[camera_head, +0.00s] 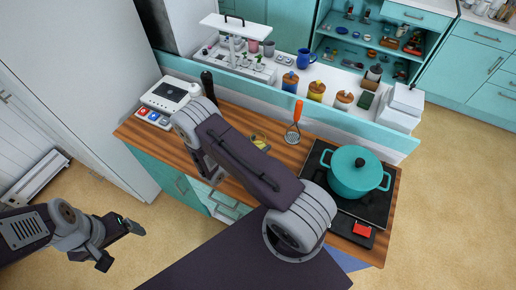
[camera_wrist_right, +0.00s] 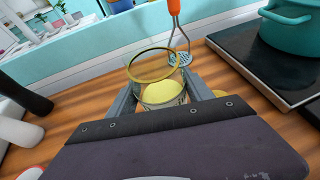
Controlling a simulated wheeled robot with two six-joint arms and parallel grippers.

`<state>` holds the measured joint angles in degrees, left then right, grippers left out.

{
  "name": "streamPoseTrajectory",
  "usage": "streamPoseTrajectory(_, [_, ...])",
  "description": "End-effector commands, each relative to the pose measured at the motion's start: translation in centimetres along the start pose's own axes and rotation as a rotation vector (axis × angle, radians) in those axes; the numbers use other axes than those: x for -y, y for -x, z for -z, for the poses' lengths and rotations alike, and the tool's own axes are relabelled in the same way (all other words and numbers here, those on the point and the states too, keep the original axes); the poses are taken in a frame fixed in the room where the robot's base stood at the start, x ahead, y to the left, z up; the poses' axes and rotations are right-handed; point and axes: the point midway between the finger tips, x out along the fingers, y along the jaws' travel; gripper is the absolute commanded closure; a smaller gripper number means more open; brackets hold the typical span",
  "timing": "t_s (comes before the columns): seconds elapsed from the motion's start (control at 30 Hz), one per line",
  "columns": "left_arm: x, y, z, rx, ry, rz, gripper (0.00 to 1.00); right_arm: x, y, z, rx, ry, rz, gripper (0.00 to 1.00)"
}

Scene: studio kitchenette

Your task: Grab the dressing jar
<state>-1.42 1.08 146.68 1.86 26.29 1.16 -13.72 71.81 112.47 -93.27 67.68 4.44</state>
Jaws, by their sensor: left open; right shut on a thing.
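The dressing jar (camera_wrist_right: 165,93) is a clear glass jar with a gold rim and yellow contents. In the right wrist view it sits between the two fingers of my right gripper (camera_wrist_right: 162,97), which is shut on it. In the head view a yellowish part of the jar (camera_head: 259,142) shows beside my right arm, which hides much of that area; the right fingers are not clear there. I cannot tell whether the jar touches the counter. My left gripper (camera_head: 120,245) is open and empty, over the floor left of the counter.
A masher (camera_head: 294,133) with an orange handle is just behind the jar. A teal pot (camera_head: 356,172) stands on the black hob (camera_head: 322,160) to the right. A dark mill (camera_head: 208,84) and a white appliance (camera_head: 168,95) are at the left. A ledge with canisters runs behind.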

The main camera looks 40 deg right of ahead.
Motion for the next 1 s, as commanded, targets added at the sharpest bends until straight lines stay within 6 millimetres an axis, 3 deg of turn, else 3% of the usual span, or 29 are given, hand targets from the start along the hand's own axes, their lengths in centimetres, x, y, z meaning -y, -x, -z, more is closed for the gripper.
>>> streamPoseTrajectory(0.6, [0.0,-0.9,-0.1,0.000,0.000,0.000,0.15,7.9,2.6,-4.0,0.001,0.002,-0.001,1.00])
streamPoseTrajectory(1.0, [0.0,-0.1,0.0,0.000,0.000,0.000,0.15,10.9,3.8,-5.7,0.001,0.002,-0.001,1.00])
